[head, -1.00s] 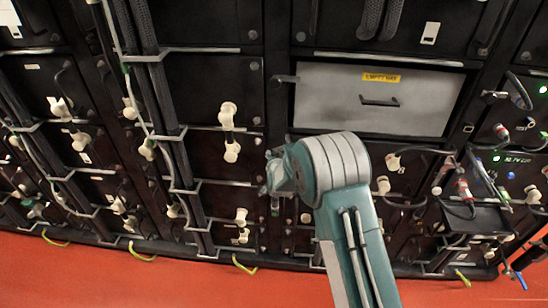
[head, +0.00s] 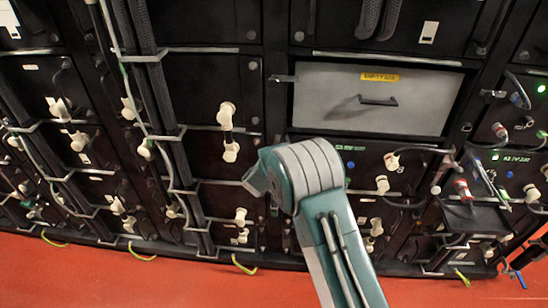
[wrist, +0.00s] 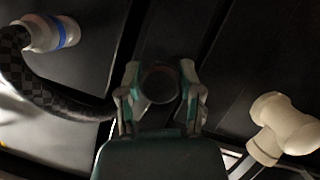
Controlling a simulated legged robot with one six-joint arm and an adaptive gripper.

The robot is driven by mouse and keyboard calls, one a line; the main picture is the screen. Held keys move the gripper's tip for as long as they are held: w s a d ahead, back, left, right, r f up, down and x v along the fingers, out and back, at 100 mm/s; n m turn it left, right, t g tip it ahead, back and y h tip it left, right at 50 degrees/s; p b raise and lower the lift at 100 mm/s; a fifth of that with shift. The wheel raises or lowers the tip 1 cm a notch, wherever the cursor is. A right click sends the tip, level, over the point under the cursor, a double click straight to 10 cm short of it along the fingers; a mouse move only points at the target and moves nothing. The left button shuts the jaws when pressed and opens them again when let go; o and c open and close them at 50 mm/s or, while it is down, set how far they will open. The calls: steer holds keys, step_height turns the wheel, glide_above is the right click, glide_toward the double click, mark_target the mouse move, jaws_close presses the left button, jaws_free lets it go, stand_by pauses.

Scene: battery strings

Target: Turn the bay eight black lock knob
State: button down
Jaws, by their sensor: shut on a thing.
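In the wrist view, my gripper (wrist: 160,74) has its two fingers on either side of a round black knob (wrist: 160,88), shut on it. The knob faces the camera and stands out from a dark panel. No bay number is readable here. In the head view, my teal and grey arm (head: 313,180) reaches up to the rack, and its wrist hides the gripper and the knob.
In the wrist view, a cream connector (wrist: 285,128) stands to the right, and a white plug with a blue band (wrist: 52,33) on a braided cable is at upper left. In the head view, a grey drawer (head: 375,98) with a yellow label lies above the arm.

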steer(key=shift+a+r+n+h, duration=0.15)
steer(key=shift+n+h, duration=0.15)
steer(key=shift+n, duration=0.4)
steer(key=shift+t, duration=0.3)
steer(key=shift+c, duration=1.3)
jaws_free()
steer(key=shift+a, duration=0.1)
